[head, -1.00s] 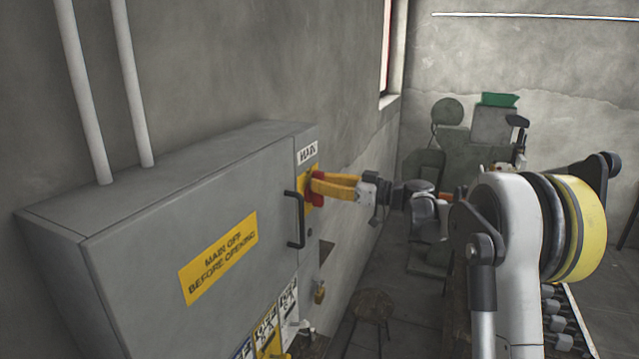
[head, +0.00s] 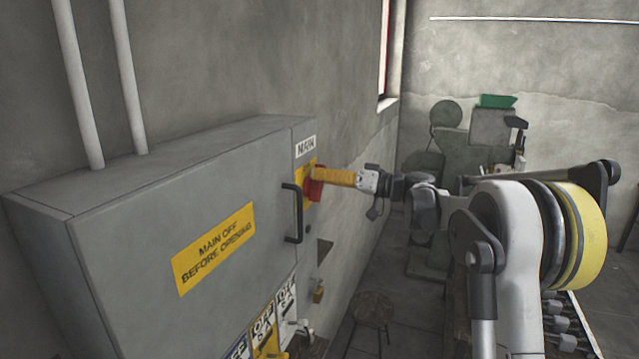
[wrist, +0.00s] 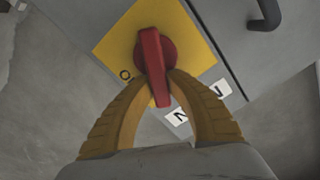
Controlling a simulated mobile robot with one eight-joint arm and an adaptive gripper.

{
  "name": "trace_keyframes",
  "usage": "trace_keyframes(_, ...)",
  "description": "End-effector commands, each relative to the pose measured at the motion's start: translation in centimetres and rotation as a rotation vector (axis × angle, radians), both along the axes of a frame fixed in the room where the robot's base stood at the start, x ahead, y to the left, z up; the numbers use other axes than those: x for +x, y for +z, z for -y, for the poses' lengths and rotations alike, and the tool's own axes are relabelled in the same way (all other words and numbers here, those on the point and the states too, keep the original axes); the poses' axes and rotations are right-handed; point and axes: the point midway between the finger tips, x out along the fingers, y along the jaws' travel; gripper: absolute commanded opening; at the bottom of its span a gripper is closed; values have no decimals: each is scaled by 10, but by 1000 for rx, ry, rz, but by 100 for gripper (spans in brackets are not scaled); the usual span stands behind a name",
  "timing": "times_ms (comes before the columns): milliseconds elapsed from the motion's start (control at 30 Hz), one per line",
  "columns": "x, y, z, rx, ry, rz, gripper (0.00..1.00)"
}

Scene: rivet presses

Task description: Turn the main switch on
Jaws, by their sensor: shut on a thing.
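The main switch is a red rotary handle (wrist: 152,62) on a yellow plate (wrist: 193,38), fixed to the grey electrical cabinet. My gripper (wrist: 160,78) is shut on the red handle, with one yellow finger on each side of it. In the wrist view the handle's long end points down the picture, at a slant to the plate's edges. An "O" mark (wrist: 125,74) shows on the plate left of the handle; I cannot see any other position mark. In the head view the red handle (head: 314,187) is partly hidden by my gripper (head: 325,177).
The grey cabinet (head: 120,255) has a black door handle (head: 293,213) just left of the switch. A "MAIN" label (head: 306,147) is above it. A stool (head: 372,310) stands on the floor.

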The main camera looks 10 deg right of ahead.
Motion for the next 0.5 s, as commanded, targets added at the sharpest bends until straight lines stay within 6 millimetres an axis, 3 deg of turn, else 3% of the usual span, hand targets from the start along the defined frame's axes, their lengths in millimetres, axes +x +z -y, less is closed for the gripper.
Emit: trace_keyframes(500,10,-12,7,288,1,-394,0)
